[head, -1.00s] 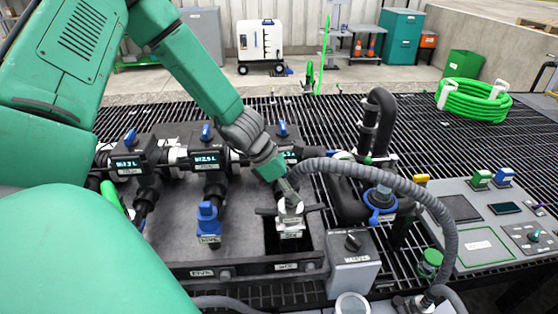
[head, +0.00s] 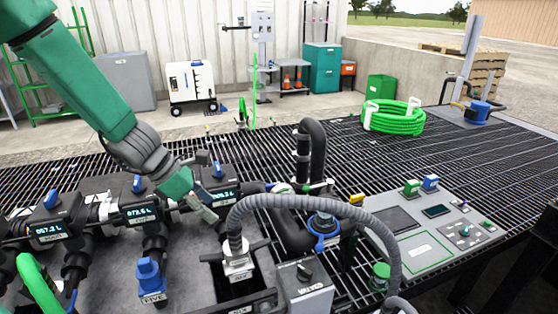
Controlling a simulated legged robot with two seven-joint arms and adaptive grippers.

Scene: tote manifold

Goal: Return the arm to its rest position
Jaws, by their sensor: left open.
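My green left arm comes in from the upper left. Its gripper (head: 206,208) is open and empty, above and left of the grey hose connector (head: 238,264), apart from it. The connector stands upright in a dark slot of the manifold, with the grey corrugated hose (head: 325,203) arching from it to the right and down. Behind the gripper are the manifold's meters, the right one (head: 222,196) partly hidden by it. A blue-capped fitting (head: 151,278) labelled FIVE stands to the left. My right gripper is not in view.
A grey valve box (head: 304,288) stands right of the connector. A black bent pipe (head: 312,150) rises behind it. A control panel (head: 425,222) lies on the right. A green hose coil (head: 393,118) rests on the grating, which is mostly clear at the far right.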

